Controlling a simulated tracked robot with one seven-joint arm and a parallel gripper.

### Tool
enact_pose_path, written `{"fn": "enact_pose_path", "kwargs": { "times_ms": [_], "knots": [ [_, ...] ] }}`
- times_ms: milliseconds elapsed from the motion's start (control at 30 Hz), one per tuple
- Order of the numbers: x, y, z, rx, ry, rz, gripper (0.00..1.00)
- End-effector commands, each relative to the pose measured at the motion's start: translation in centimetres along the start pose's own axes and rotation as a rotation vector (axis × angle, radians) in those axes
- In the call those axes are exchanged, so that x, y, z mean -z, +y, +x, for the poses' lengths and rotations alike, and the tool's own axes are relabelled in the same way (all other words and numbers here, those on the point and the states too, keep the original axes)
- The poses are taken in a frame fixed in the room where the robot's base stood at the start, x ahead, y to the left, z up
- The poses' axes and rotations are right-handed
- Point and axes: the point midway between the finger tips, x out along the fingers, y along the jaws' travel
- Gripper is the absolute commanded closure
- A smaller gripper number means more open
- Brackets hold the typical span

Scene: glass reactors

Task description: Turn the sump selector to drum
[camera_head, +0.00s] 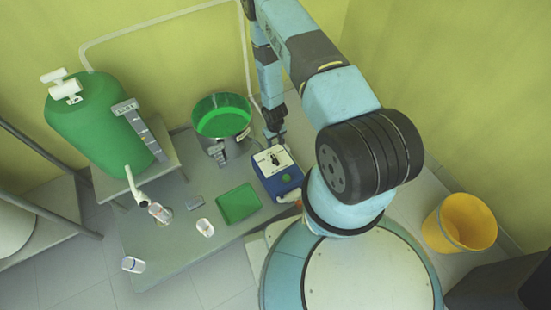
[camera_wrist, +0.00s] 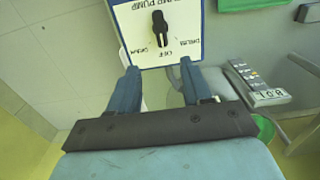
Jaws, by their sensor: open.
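The sump pump box (camera_head: 281,186) is blue with a white top plate and sits at the right end of the grey table. Its black selector knob (camera_wrist: 159,22) stands on the white plate (camera_wrist: 127,15) in the wrist view, with upside-down labels around it. The knob lies along the picture's vertical, its lower end towards the OFF label (camera_wrist: 165,55). The drum label (camera_wrist: 187,42) is on the right. My gripper (camera_wrist: 160,66) is open and empty, its fingertips at the plate's near edge, apart from the knob. In the head view my gripper (camera_head: 275,140) is just behind the box.
A green-filled bucket (camera_head: 222,117) stands left of my gripper. A large green drum (camera_head: 95,125) stands at the left. A yellow bin (camera_head: 459,222) is at the right.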

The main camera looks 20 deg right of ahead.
Motion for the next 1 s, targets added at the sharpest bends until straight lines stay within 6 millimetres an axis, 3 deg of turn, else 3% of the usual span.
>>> {"fn": "enact_pose_path", "kwargs": {
  "times_ms": [333,1000],
  "knots": [
    [-0.7,-0.1,3.0,0.003,-0.006,-0.002,0.51],
    [-0.7,-0.2,13.0,0.003,-0.005,-0.001,0.51]
  ]
}}
